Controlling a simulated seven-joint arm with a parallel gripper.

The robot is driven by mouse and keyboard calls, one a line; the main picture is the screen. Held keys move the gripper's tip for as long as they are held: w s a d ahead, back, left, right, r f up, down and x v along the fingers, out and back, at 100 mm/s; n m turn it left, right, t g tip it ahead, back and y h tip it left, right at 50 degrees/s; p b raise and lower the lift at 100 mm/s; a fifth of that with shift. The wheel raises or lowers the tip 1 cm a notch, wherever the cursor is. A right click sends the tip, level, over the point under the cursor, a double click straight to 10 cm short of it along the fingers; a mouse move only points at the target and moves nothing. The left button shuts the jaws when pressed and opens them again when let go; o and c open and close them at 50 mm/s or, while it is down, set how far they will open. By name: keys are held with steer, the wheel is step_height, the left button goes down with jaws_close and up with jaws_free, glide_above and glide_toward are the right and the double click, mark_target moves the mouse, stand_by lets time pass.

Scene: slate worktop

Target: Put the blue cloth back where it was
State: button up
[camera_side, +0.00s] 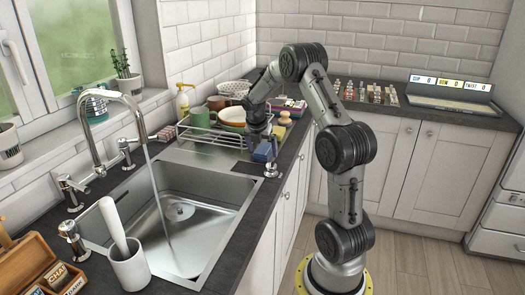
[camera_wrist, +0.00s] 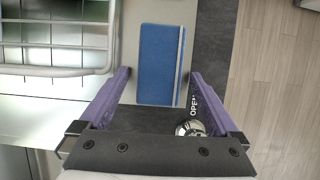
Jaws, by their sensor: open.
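A flat blue rectangle (camera_wrist: 158,65) lies lengthwise in the wrist view, with a pale strip down its right side. It looks more like a banded notebook than a cloth; I cannot tell for sure. My gripper (camera_wrist: 159,76) is open, its purple fingers either side of the rectangle's lower part. Whether they touch it is unclear. In the side view my gripper (camera_side: 264,152) is low over the worktop right of the dish rack. A blue patch there could be the item or a finger. No other blue cloth is plainly visible.
The wire dish rack (camera_side: 212,134) with bowls and mugs stands close on the left. A round metal knob (camera_wrist: 190,128) is near the right finger. The sink (camera_side: 175,215) has its tap (camera_side: 138,128) running. A white cup (camera_side: 128,266) stands at the sink's near edge.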

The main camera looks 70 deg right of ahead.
steer(key=v, duration=1.2)
steer(key=a+r+m+t, duration=0.2)
steer(key=a+r+m, duration=0.2)
steer(key=a, duration=0.7)
steer(key=s+a+m+t+y, duration=0.1)
steer(key=s+a+m, duration=0.3)
steer(key=a, duration=0.4)
steer(key=s+a+m+t+y, duration=0.1)
steer(key=s+a+m+y, duration=0.1)
steer(key=s+a+m, duration=0.3)
steer(key=s+a+f+m+t+y, duration=0.1)
steer(key=s+a+m, duration=0.4)
steer(key=a, duration=0.5)
steer(key=shift+a+t, duration=0.3)
steer(key=shift+a, duration=0.05)
